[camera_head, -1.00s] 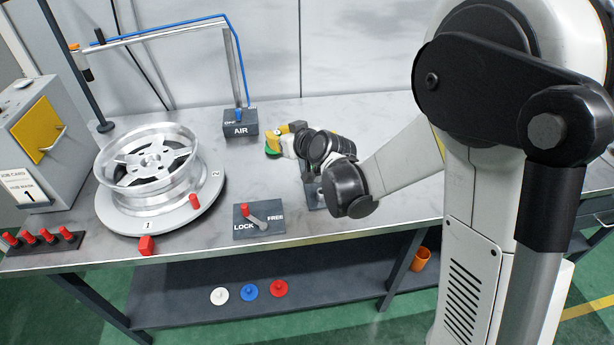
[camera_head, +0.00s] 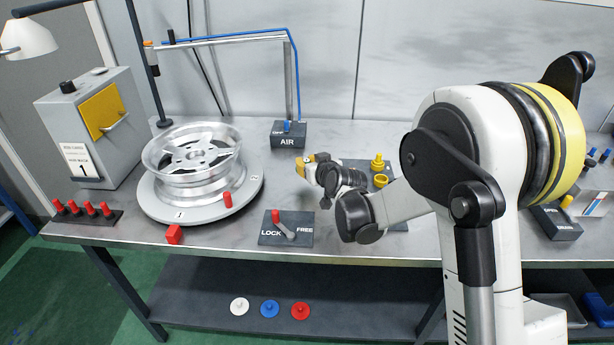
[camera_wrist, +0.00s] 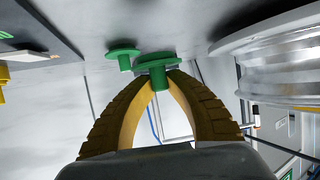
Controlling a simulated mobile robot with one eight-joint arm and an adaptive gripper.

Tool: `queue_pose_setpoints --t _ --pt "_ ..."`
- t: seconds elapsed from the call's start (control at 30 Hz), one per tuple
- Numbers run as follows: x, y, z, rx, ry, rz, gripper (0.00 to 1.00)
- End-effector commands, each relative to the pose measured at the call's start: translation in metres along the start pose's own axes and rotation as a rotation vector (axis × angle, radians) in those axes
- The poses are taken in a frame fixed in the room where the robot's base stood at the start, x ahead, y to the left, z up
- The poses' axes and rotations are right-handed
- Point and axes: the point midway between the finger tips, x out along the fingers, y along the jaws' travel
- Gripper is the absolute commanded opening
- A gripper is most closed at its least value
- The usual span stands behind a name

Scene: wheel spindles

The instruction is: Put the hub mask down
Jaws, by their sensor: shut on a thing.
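My gripper (camera_head: 301,165) hangs low over the bench between the AIR box and the lever plate. In the wrist view its yellow fingers (camera_wrist: 160,77) are shut on the stem of a green hub mask (camera_wrist: 158,65), with the mask's disc beyond the fingertips. Whether this disc touches the bench I cannot tell. A second green piece (camera_wrist: 124,55), also a disc with a stem, shows beside it on the grey surface. I cannot make out the green mask in the head view, where my gripper and wrist cover that spot.
The silver wheel (camera_head: 190,160) on its round plate stands left of my gripper. The AIR box (camera_head: 288,134) is behind, the LOCK/FREE lever plate (camera_head: 286,232) in front. Yellow parts (camera_head: 377,162) stand to the right. White, blue and red discs (camera_head: 269,308) lie on the lower shelf.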

Motion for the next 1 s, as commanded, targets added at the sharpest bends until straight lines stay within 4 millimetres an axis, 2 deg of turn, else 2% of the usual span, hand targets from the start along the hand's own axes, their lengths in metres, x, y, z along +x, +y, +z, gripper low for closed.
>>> queue_pose_setpoints --t 0.23,0.6,0.63,0.7,1.0 --pt "0.014 0.001 0.035 0.0 0.0 0.0 0.0" --pt "0.015 0.001 0.037 0.0 0.0 0.001 0.0" --pt "0.015 0.001 0.038 0.0 0.0 0.0 0.2" --pt "0.015 0.001 0.037 0.0 0.0 0.001 0.38" --pt "0.015 0.001 0.037 0.0 0.0 0.001 0.38"
